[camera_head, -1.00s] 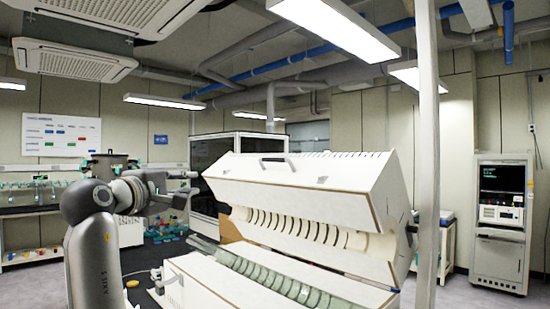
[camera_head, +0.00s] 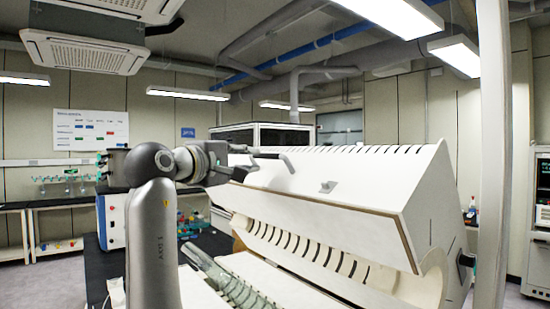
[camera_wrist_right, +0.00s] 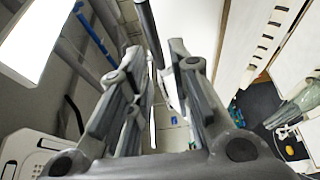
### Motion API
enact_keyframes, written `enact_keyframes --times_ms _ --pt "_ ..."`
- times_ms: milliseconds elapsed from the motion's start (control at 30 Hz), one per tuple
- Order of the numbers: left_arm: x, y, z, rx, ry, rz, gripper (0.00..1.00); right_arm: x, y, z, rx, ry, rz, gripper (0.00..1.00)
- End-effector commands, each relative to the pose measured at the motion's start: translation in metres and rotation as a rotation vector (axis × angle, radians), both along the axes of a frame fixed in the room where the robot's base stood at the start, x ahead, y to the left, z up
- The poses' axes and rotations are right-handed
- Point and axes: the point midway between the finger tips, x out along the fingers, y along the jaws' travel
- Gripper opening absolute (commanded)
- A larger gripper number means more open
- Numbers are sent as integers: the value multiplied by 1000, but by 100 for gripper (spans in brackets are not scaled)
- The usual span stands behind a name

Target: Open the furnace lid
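The white furnace lid (camera_head: 335,191) is tilted up, with a gap below its front edge. Its ribbed inside and the furnace base (camera_head: 285,281) show beneath. A dark bar handle (camera_head: 276,156) sits on the lid's upper face. My right gripper (camera_head: 249,164) is at the left end of this handle in the head view. In the right wrist view my right gripper (camera_wrist_right: 163,62) has its fingers apart, and a dark bar, which looks like the handle (camera_wrist_right: 147,27), runs between the fingertips. Firm contact is not clear. My left gripper is not in view.
A greenish glass tube (camera_head: 232,283) lies along the furnace base. A grey vertical post (camera_head: 492,150) stands in front at the right. A dark bench (camera_head: 88,250) and a blue-and-white device (camera_head: 112,220) are at the left. A cabinet (camera_head: 541,215) stands at the far right.

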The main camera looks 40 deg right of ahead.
Motion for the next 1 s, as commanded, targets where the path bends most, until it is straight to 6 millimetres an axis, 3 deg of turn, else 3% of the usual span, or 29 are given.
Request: enact_keyframes --times_ms 300,500,700,933,1000 --pt "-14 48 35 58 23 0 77 16 -58 5 1 2 -3 20" --pt "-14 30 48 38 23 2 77 24 -85 4 0 2 -2 20" --pt "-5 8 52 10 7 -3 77 27 -95 1 1 0 0 20" --pt "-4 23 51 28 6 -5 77 28 -95 0 1 0 0 20" --pt "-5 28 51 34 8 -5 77 27 -95 0 1 0 0 12"
